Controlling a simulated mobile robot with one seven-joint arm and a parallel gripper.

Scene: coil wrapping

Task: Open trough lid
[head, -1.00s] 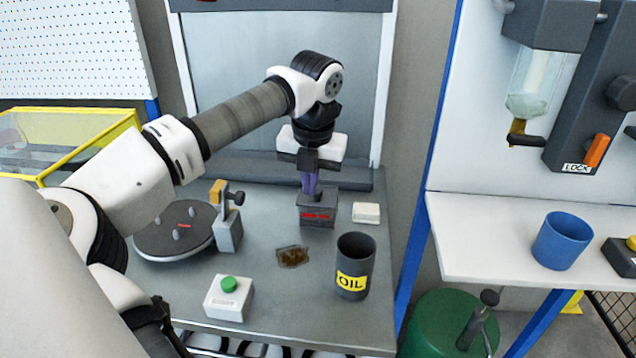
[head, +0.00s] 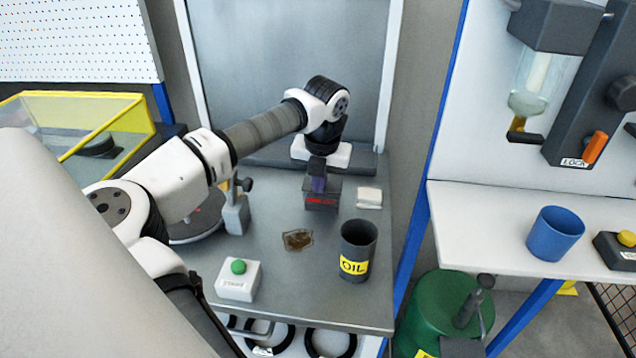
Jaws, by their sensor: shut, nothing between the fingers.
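My gripper (head: 318,186) points straight down at the far side of the metal bench, with purple fingers shut and empty. Its fingertips are at the top of a small dark grey box (head: 321,203) with red marking; I cannot tell whether they touch it. No part is plainly marked as a trough or its lid. A clear case with a yellow frame (head: 150,122) stands at the left, its clear top looking shut, with a dark round thing inside. My arm hides its lower right part.
On the bench (head: 300,290) are an OIL can (head: 357,252), a brown stain (head: 297,240), a green-button box (head: 238,280), a white block (head: 369,198) and a partly hidden turntable (head: 195,225). A blue cup (head: 555,234) stands on the right shelf.

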